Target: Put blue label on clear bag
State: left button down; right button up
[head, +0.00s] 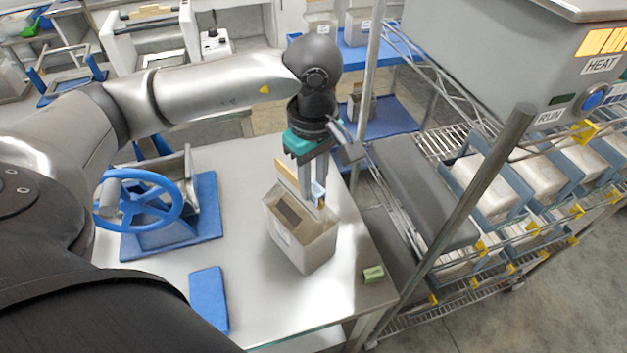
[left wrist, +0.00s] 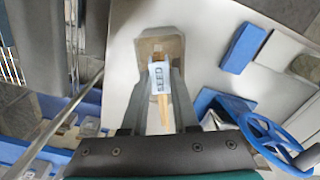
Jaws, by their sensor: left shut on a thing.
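The bag's open mouth (left wrist: 150,45) shows beyond the label; the bag stands upright with a dark patch inside. I cannot tell whether the label touches the bag. My right gripper is not in view.
A blue-wheeled device on a blue base (head: 205,225) stands at the table's left. A blue block (head: 208,298) and a small green block (head: 373,273) lie on the steel table (head: 250,325). A wire rack with several filled bins (head: 490,190) and a grey machine (head: 480,60) stand right.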

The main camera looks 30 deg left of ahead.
pick_arm(q)
jog(key=shift+c, duration=0.2)
grip_release()
dwell(0.6)
dwell(0.5)
jog(key=shift+r+p, duration=1.95)
jog(key=shift+r, duration=1.65)
jog(key=shift+s+f, duration=0.1)
